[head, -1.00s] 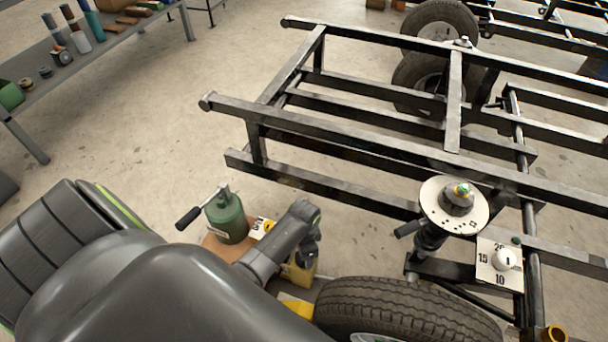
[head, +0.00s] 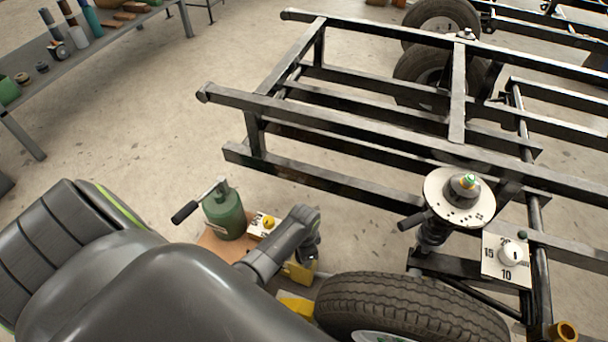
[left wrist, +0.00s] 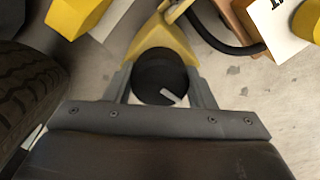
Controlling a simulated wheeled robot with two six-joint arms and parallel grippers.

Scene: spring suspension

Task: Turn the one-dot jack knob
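In the left wrist view a round black knob (left wrist: 152,69) with a white pointer line sits on a yellow jack part (left wrist: 165,38). The fingers of my left gripper (left wrist: 160,82) lie on both sides of the knob, which fills the gap between them. The pointer slants down to the right in that view. In the head view my left gripper (head: 307,255) reaches down by the yellow jack part (head: 299,271) beside the tyre; the knob is hidden there. I see no dot mark. My right gripper is out of view.
A tyre (head: 410,308) lies close to the right of my left gripper. The black frame (head: 330,115), a spring unit (head: 458,198) and a dial plate (head: 505,258) are beyond.

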